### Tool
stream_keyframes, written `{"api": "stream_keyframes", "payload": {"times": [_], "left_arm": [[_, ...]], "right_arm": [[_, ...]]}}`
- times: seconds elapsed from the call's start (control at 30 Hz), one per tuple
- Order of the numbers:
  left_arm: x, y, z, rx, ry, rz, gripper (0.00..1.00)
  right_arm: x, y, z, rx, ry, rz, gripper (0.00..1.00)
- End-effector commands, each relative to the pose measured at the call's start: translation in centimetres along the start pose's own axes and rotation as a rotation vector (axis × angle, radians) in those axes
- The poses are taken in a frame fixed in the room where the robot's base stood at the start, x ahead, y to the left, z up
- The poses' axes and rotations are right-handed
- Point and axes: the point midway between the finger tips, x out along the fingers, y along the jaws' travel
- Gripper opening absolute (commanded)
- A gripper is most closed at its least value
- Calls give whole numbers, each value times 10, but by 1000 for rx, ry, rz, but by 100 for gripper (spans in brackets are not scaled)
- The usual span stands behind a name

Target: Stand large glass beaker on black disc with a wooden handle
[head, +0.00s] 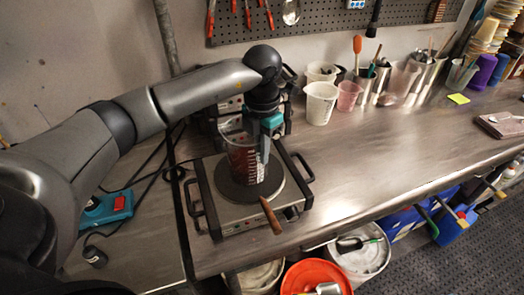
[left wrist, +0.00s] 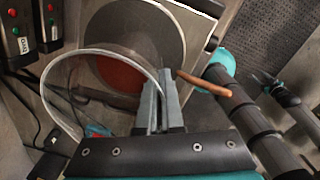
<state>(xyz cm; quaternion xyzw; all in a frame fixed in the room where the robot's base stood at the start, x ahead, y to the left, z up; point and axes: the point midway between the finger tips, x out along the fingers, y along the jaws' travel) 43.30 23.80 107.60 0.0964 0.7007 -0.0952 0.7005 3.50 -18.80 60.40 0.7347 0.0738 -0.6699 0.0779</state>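The large glass beaker (head: 240,158), clear with white markings and reddish in its lower part, stands upright over the black disc (head: 232,190) on the hot plate. I cannot tell whether its base touches the disc. The disc's wooden handle (head: 271,217) points toward the front edge. My left gripper (head: 265,150) is at the beaker's right side, its fingers shut on the wall. In the left wrist view, the beaker's rim (left wrist: 62,70) runs to the close-set fingertips (left wrist: 158,88), with the disc (left wrist: 165,30) and handle (left wrist: 205,84) beyond. My right gripper is not in view.
The hot plate (head: 223,227) has side bars and sits near the table's front edge. White (head: 320,103) and pink (head: 348,96) cups and tool pots stand behind right. The table (head: 400,150) right of it is clear. Buckets (head: 318,272) stand below.

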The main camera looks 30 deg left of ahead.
Motion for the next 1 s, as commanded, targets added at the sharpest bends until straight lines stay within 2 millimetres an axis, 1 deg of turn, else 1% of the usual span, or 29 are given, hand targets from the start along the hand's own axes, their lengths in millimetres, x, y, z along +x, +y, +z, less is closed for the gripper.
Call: {"api": "stream_keyframes", "payload": {"times": [0.33, 0.4, 0.6, 0.67, 0.87, 1.0], "left_arm": [[0, 1, 1, -1, -4, 1, 0], [0, 0, 1, -1, -4, 1, 10], [1, 0, 0, -1, -2, 0, 33], [1, 0, 0, -1, -1, 0, 39], [3, 0, -1, 0, 3, -1, 39], [-3, 0, 0, 0, -1, -1, 39]], "right_arm": [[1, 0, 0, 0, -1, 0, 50], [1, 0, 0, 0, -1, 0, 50], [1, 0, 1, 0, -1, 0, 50], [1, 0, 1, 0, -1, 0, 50], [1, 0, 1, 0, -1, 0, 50], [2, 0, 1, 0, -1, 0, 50]]}}
